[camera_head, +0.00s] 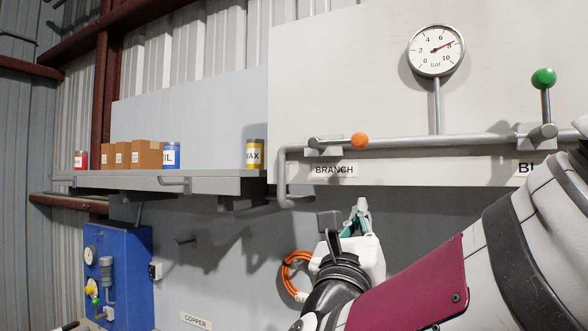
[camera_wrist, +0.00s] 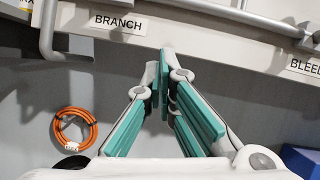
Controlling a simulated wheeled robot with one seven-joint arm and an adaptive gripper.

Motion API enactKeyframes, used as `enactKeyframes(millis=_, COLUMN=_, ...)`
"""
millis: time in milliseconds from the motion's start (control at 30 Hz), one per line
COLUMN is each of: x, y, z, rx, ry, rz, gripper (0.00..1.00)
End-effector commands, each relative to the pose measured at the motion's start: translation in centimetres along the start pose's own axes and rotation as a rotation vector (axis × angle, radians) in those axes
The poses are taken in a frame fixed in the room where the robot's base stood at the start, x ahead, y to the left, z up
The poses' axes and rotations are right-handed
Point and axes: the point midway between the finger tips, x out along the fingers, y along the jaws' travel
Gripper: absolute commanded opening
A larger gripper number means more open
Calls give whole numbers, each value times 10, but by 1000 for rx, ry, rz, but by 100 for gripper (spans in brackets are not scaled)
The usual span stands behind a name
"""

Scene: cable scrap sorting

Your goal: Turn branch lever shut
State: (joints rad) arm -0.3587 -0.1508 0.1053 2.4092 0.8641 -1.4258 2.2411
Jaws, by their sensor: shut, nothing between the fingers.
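The branch lever ends in an orange ball knob (camera_head: 359,140) and lies roughly level, pointing right along the grey pipe from its valve body (camera_head: 322,147). It sits above the BRANCH label (camera_head: 334,170), which also shows in the wrist view (camera_wrist: 118,23). My gripper (camera_head: 361,207) is below the pipe and the lever, apart from both, with its fingers pointing up. In the wrist view its green-padded fingers (camera_wrist: 162,75) meet at the tips, shut and empty, below and right of the BRANCH label. The orange knob does not show in the wrist view.
The bleed lever with a green knob (camera_head: 544,79) stands upright at right. A gauge (camera_head: 436,50) reads near 8 bar. A shelf (camera_head: 220,182) with boxes and cans juts out at left. An orange cable coil (camera_head: 296,275) hangs below; a blue cabinet (camera_head: 118,270) stands lower left.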

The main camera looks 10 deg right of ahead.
Motion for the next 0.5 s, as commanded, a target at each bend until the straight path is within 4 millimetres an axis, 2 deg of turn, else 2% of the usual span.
enactKeyframes(millis=167, x=3, y=0, z=0, rx=-1, ry=0, rz=0, gripper=0)
enactKeyframes(millis=267, x=11, y=0, z=1, rx=-2, ry=0, rz=0, gripper=0)
enactKeyframes(millis=500, x=52, y=-2, z=2, rx=-5, ry=2, rz=-2, gripper=0)
